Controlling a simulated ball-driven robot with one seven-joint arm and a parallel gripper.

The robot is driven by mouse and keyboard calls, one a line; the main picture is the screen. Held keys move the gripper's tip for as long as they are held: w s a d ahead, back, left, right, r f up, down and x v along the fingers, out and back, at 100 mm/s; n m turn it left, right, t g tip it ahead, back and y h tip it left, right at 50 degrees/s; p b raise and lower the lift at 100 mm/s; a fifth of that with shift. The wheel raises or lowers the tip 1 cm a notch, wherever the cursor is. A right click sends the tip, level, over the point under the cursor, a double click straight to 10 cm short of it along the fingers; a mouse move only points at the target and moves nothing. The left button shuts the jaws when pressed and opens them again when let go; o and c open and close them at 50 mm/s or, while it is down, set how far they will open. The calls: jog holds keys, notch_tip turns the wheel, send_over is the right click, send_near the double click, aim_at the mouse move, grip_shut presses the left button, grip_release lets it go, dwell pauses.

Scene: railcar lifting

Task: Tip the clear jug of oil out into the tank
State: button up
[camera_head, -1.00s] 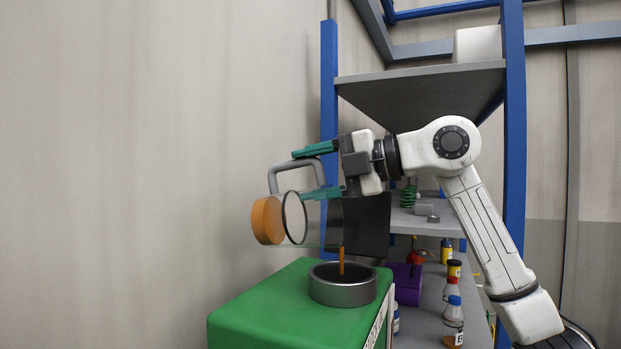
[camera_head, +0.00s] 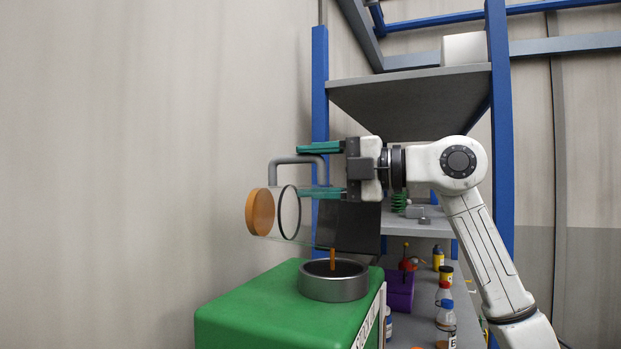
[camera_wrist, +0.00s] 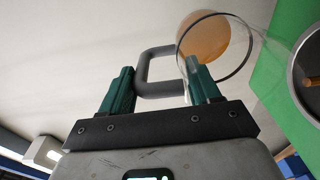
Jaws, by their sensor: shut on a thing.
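The clear jug (camera_head: 307,207) lies on its side above the tank, nearly level, with its orange end (camera_head: 260,212) to the left and a dark ring near it. An orange stream (camera_head: 332,258) falls from its right end into the round metal opening (camera_head: 333,288) of the green tank (camera_head: 255,318). My gripper (camera_head: 300,172) is shut on the jug's grey handle. In the wrist view its teal fingers (camera_wrist: 160,85) are either side of the handle (camera_wrist: 143,70), and the metal opening (camera_wrist: 303,75) shows at the right edge. The oil level inside the opening is hidden.
A dark upright panel (camera_head: 350,229) stands just behind the opening. Blue-framed shelving (camera_head: 500,130) rises behind my arm. A purple box (camera_head: 399,291) and several bottles stand on the lower shelf to the right. The wall side at left is clear.

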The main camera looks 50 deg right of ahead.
jog(key=shift+s+d+r+t+y+b, duration=0.1)
jog(key=shift+s+d+t+y+b, duration=0.15)
jog(key=shift+s+t+b, duration=0.35)
jog(key=shift+s+d+r+t+y+b, duration=0.1)
jog(key=shift+s+d+t+y+b, duration=0.15)
jog(key=shift+s+t+b, duration=0.3)
